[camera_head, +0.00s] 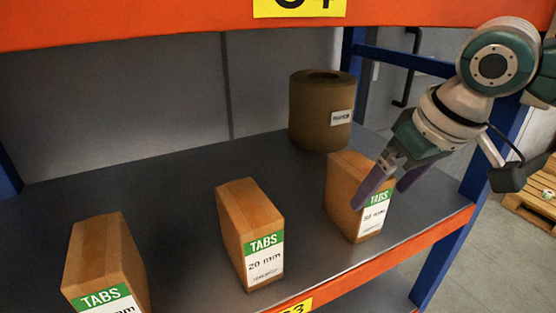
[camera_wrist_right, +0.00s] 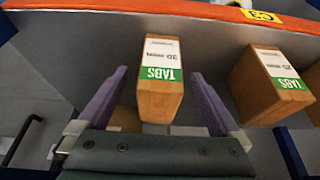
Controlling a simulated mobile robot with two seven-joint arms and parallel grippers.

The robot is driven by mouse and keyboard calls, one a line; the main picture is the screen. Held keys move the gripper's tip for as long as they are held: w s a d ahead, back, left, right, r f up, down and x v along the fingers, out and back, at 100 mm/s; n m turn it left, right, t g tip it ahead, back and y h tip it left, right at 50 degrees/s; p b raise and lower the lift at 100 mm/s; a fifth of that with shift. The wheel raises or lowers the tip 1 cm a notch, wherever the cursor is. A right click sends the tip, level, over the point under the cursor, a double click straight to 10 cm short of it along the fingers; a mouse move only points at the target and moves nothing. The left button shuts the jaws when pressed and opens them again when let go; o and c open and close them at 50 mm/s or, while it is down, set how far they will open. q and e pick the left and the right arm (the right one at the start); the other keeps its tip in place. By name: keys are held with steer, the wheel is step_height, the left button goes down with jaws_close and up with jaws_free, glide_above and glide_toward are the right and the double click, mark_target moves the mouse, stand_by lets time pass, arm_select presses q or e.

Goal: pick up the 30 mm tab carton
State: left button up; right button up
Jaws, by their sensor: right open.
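The 30 mm tab carton (camera_head: 342,182) is a brown box with a white and green TABS label, upright at the right end of the shelf in the head view. My right gripper (camera_head: 380,197) is at this carton, with one purple finger crossing in front of it and the other at its right. In the right wrist view, the carton (camera_wrist_right: 160,98) appears upside down, label reading 30 mm, between the open fingers of the right gripper (camera_wrist_right: 160,73). Gaps show on both sides, and nothing is gripped. My left gripper is not in view.
A 20 mm carton (camera_head: 250,215) stands to the left, and another TABS carton (camera_head: 103,255) farther left, its number cut off. A brown roll (camera_head: 318,110) stands behind. An orange beam (camera_head: 420,245) edges the shelf; a blue post (camera_head: 450,250) stands at right.

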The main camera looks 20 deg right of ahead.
mark_target(362, 167)
steer(key=w, duration=0.5)
steer(key=shift+w+a, duration=0.15)
steer(key=shift+a, duration=0.15)
steer(key=shift+w+f, duration=0.2)
steer(key=shift+f, duration=0.05)
steer(key=shift+w+f, duration=0.1)
steer(key=shift+f, duration=0.25)
steer(key=shift+f, duration=0.2)
jaws_close()
stand_by(0.8)
